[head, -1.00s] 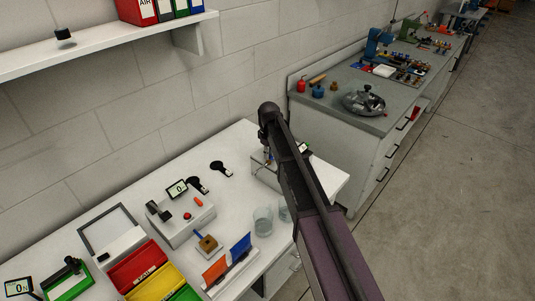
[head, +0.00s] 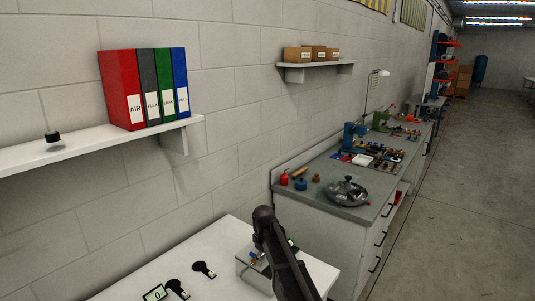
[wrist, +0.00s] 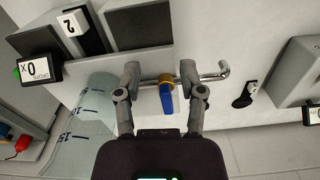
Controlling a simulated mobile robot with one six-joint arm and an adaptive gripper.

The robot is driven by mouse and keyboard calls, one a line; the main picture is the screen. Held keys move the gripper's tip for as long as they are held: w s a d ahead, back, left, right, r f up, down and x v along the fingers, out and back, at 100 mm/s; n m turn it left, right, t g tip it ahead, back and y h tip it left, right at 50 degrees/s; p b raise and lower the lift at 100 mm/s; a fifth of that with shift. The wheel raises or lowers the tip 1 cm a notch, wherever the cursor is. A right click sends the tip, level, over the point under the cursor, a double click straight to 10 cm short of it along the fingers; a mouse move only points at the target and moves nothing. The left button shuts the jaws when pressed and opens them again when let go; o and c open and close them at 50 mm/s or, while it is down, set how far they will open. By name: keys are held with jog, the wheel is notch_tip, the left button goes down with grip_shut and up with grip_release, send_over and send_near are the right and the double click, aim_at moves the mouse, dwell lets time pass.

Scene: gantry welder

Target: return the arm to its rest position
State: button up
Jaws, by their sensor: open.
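My gripper (wrist: 161,78) is open in the wrist view, with one finger on each side of a small valve (wrist: 167,96) with a blue handle and brass body. A bent metal pipe (wrist: 213,77) runs from the valve to the right. I cannot tell whether the fingers touch the valve; they are not closed on it. In the head view my dark arm rises from the bottom edge over the white bench (head: 215,238), beside a pale box (head: 246,262) with a small blue part on top. My gripper's fingers cannot be made out there.
In the wrist view a graduated beaker (wrist: 85,125) stands left, near a small display (wrist: 32,69). In the head view a wall shelf (head: 95,147) holds several binders. A grey-topped bench (head: 345,203) with a metal pot (head: 346,193) stands beyond. The floor at right is clear.

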jog(key=s+d+m, duration=0.4)
jog(key=s+d, duration=0.5)
jog(key=s, duration=0.3)
jog(key=s+d+m, duration=0.5)
jog(key=s+d, duration=0.4)
jog(key=s, duration=0.2)
jog(key=shift+s+d, duration=0.35)
jog(key=shift+d, duration=0.05)
